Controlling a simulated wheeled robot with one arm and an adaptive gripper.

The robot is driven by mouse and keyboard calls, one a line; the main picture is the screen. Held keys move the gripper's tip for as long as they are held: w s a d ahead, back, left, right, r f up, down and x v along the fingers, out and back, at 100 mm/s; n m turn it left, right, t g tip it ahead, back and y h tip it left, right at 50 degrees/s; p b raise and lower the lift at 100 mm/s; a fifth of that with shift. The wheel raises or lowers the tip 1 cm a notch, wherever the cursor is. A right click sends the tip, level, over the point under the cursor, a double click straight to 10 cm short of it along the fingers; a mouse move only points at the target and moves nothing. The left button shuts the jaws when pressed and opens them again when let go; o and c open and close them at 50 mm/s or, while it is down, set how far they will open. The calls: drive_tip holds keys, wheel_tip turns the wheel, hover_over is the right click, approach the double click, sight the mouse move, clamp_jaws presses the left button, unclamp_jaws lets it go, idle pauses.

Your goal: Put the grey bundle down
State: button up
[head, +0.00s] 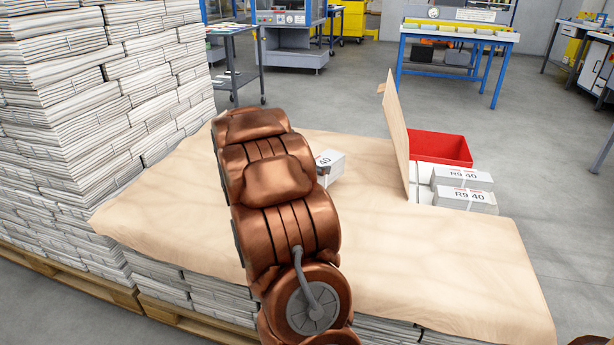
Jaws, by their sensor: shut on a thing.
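The grey bundle (334,165) is a small pale block with "40" printed on its near end. It shows just right of my copper-coloured arm, over the middle of the brown paper sheet (400,260). My gripper (323,170) is mostly hidden behind my arm; only a small dark part shows against the bundle's left side. It is shut on the bundle. The bundle's left part is hidden. I cannot tell whether its underside touches the sheet.
An upright brown board (396,135) stands on the sheet to the right. Beyond it are white bundles marked "R9 40" (463,188) and a red bin (440,147). Tall newspaper stacks (70,110) rise at left. The sheet's front right is clear.

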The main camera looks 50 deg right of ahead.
drive_tip(key=shift+w+d, duration=0.1)
drive_tip(key=shift+d, duration=0.8)
drive_tip(key=shift+d+f+b, duration=0.1)
drive_tip(key=shift+d+b, duration=0.2)
drive_tip(key=shift+d, duration=0.05)
drive_tip(key=shift+f+b, duration=1.2)
drive_tip(key=shift+f, duration=0.5)
drive_tip(key=shift+a, duration=0.1)
drive_tip(key=o, duration=1.8)
drive_tip(key=shift+f, duration=0.15)
